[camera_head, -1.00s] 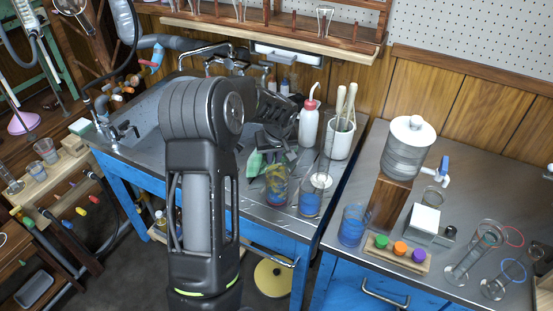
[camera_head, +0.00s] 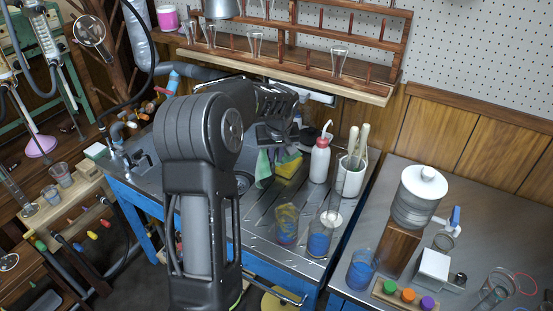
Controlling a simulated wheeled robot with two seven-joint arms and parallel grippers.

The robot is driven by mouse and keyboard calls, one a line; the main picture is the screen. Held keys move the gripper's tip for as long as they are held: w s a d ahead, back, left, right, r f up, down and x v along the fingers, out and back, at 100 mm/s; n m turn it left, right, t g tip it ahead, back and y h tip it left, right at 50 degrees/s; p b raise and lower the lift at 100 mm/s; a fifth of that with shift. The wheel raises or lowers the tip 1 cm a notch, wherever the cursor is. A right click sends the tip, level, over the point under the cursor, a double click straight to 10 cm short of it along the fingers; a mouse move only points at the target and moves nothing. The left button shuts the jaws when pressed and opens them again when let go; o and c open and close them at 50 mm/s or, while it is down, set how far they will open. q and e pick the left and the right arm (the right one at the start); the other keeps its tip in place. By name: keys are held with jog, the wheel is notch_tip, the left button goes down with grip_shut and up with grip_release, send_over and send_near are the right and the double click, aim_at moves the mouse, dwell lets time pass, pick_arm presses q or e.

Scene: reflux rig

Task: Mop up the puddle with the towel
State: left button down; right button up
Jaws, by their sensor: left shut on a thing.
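A green cloth, the towel (camera_head: 262,168), hangs below my left gripper (camera_head: 272,143) over the steel bench in the head view. The gripper is shut on it, and the dark gripper body covers much of the grip. A yellow patch (camera_head: 289,166) shows just right of the green cloth; I cannot tell whether it is part of the towel or a separate sponge. I cannot make out the puddle clearly on the steel bench top (camera_head: 262,222); my left arm hides part of the bench. My right gripper is not in view.
A wooden rack (camera_head: 290,65) overhangs the back.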

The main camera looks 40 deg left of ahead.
pick_arm(q)
notch_tip(320, 180, up, 5)
jog(key=p, duration=0.3)
dwell(0.4)
